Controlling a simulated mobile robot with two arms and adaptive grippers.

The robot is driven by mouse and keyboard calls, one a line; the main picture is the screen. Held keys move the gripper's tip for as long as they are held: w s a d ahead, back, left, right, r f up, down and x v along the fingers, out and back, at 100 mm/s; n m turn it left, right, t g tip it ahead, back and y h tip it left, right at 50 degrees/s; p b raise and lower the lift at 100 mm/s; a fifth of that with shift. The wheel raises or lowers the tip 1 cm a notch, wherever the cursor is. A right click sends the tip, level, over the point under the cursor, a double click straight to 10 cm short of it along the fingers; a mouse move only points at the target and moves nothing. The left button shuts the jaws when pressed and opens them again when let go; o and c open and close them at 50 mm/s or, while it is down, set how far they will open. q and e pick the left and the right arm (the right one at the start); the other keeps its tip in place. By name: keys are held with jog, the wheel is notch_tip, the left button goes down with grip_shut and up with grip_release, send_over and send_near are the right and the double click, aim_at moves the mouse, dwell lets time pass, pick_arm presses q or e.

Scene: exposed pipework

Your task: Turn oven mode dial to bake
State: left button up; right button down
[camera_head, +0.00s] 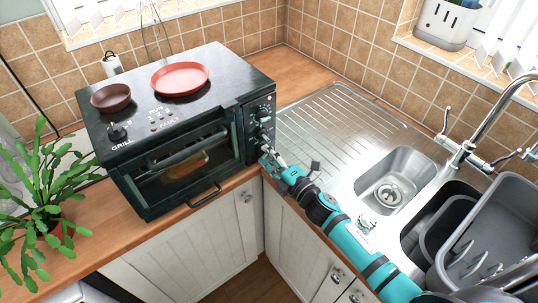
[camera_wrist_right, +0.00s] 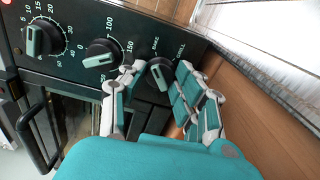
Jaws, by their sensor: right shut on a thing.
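The dark countertop oven (camera_head: 225,120) stands on the wooden counter, with its knobs in a column on the panel right of its glass door. In the right wrist view, the mode dial (camera_wrist_right: 161,75) is a black knob with a pale grip bar, beside small white lettering that includes GRILL. The bar slants slightly, its upper end leaning left. My right gripper (camera_head: 267,160) is at the lower part of the panel. In the wrist view its fingers (camera_wrist_right: 157,82) are on either side of the mode dial, shut on it. My left gripper is not in view.
A temperature dial (camera_wrist_right: 101,55) and a timer dial (camera_wrist_right: 41,40) sit left of the mode dial. The oven door handle (camera_head: 205,195) is nearby. A steel sink (camera_head: 340,130) lies right, with a grey dish rack (camera_head: 500,225). A potted cactus (camera_head: 45,190) stands left.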

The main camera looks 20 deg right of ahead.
jog(key=shift+m, duration=0.9)
jog(key=shift+f, duration=0.1)
jog(key=c, duration=1)
grip_release()
jog(key=shift+o, duration=0.2)
jog(key=shift+s+d, duration=0.1)
jog(key=shift+s, duration=0.05)
jog(key=v, duration=1.1)
jog(key=shift+s+d, duration=0.1)
jog(key=shift+s, duration=0.3)
